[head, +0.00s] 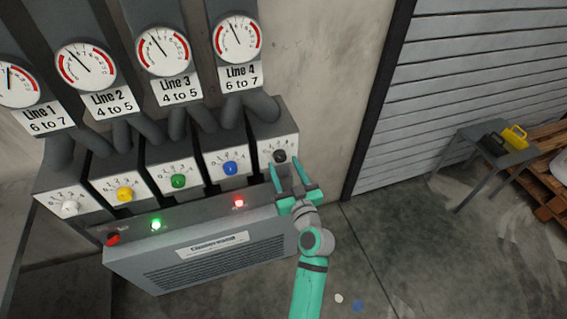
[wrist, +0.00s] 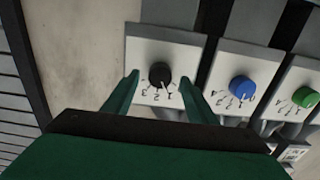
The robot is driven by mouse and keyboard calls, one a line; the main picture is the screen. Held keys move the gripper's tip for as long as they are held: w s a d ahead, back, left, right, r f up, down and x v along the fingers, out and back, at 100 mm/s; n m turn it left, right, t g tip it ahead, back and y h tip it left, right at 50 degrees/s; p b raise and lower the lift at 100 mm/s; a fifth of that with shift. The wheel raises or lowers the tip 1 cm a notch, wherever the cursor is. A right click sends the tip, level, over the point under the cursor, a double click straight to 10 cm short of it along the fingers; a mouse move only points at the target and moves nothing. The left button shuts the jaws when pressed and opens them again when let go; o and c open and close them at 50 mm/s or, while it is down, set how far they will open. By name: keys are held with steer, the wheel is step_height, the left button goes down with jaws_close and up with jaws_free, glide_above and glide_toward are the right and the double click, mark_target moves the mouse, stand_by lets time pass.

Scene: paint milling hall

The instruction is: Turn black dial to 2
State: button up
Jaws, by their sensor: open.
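The black dial (head: 279,156) is on the white front plate at the right end of the row of dials. In the wrist view the black dial (wrist: 159,74) sits between the two fingers, with numbers printed around its lower edge there. Its pale mark seems to point near the 1, but it is too small to be sure. My gripper (head: 285,162) is in front of this plate with its fingers spread. In the wrist view my gripper (wrist: 160,78) has one finger on each side of the dial, with gaps visible; nothing is held.
A blue dial (head: 230,168) is beside it, then green (head: 179,180), yellow (head: 124,193) and white (head: 69,206) dials further left. A grey cabinet (head: 210,252) with red and green lamps stands below. Round gauges hang above. A small table (head: 490,150) is at the right.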

steer(key=shift+x, duration=0.95)
steer(key=shift+w+a, duration=0.1)
steer(key=shift+a, duration=0.05)
steer(key=c, duration=1.1)
steer(key=shift+o, duration=0.2)
